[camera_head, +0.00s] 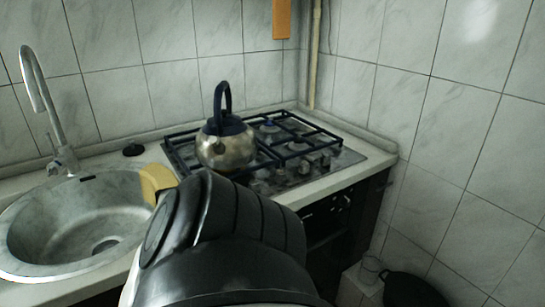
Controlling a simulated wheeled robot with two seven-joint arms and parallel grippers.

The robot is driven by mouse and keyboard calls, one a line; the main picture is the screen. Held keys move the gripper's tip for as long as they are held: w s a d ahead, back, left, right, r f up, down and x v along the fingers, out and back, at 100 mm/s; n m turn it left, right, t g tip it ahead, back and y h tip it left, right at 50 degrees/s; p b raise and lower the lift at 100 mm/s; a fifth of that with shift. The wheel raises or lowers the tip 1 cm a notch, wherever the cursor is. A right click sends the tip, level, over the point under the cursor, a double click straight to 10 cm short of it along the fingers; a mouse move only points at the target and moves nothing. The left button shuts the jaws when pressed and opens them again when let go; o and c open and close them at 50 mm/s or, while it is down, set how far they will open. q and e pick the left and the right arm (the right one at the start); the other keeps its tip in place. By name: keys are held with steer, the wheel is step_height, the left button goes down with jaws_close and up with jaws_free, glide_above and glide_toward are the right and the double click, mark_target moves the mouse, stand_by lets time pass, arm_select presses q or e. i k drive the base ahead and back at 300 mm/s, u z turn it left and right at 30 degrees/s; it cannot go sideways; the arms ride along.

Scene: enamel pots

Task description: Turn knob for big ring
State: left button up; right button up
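The gas hob (352,158) is set in the counter in the corner, with black grates over its burners. Small knobs (318,160) show on its steel top at the front right. They are small and dim, so I cannot tell which one belongs to the big ring or how each is turned. A large dark link of my own arm fills the bottom middle and hides the hob's front left part. Neither of my grippers shows in this view.
A metal kettle (226,150) with a dark handle stands on the hob's left side. A round sink (50,225) with a tall tap (38,95) is at left. A yellow object (157,181) lies at its right rim. Tiled walls close the back and right. A dark pot (412,290) is low at right.

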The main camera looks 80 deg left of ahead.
mark_target(279, 178)
steer(key=u, duration=0.75)
steer(key=i, duration=0.15)
steer(key=u, duration=3.75)
steer(key=k, duration=0.25)
steer(key=z, duration=0.25)
